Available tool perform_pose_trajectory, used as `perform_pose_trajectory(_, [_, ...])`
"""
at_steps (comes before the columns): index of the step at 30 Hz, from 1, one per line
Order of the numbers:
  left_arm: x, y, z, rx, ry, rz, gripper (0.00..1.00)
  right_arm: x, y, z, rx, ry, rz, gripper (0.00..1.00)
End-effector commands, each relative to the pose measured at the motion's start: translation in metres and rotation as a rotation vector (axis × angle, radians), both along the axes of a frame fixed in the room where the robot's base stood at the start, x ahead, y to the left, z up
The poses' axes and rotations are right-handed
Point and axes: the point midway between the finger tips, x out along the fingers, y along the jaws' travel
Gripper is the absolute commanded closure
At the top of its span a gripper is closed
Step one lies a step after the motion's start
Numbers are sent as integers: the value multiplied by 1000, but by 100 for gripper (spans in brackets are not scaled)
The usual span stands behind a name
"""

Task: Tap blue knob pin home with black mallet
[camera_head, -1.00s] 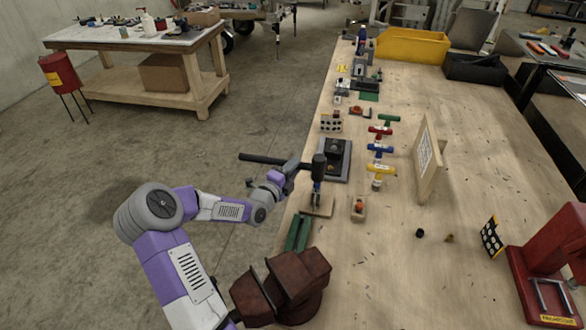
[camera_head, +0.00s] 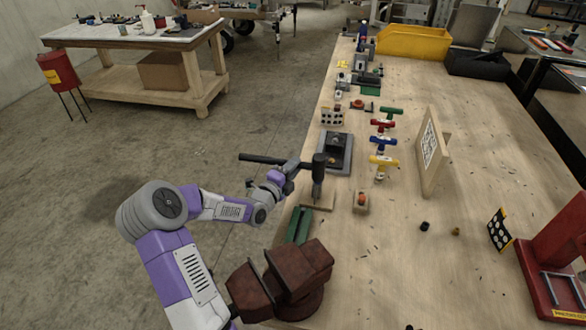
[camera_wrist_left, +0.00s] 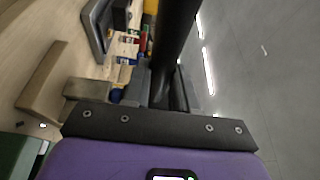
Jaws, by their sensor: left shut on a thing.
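The black mallet is gripped by its handle (camera_head: 262,159), which runs out to the left past the gripper. Its dark head (camera_head: 319,164) hangs over a small wooden block (camera_head: 322,207) at the bench's left edge. My left gripper (camera_head: 292,167) is shut on the handle. In the left wrist view the handle (camera_wrist_left: 173,42) rises between the fingers (camera_wrist_left: 160,88). A slim grey upright part (camera_head: 316,191) shows just under the head. I cannot make out a blue knob there; the head covers that spot. In the left wrist view a small blue patch (camera_wrist_left: 117,95) shows beside the fingers.
A rust-brown vise (camera_head: 285,283) and green block (camera_head: 299,225) stand nearer me. A block with an orange top (camera_head: 361,202), a grey fixture (camera_head: 337,152), coloured T-handles (camera_head: 383,142) and an upright board (camera_head: 431,155) stand beyond. The bench's right middle is mostly clear.

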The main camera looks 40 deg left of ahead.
Motion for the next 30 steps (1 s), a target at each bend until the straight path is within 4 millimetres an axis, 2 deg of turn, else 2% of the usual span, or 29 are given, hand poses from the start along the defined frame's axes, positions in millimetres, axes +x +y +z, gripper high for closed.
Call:
perform_pose_trajectory(1, [-2,-1,-9,-3,23,-3,100,0,0,0,0,0,0,56])
perform_pose_trajectory(6, [-3,-1,-8,-3,24,-3,100,0,0,0,0,0,0,56])
perform_pose_trajectory(10, [-2,-1,3,-1,24,-4,100,0,0,6,0,0,0,56])
perform_pose_trajectory(15, [-2,-1,30,3,18,-3,100,0,0,17,0,0,0,56])
perform_pose_trajectory(18, [-2,-1,39,1,15,-2,100,0,0,21,0,0,0,56])
perform_pose_trajectory(30, [-1,0,41,-1,10,-1,100,0,0,20,0,0,0,56])
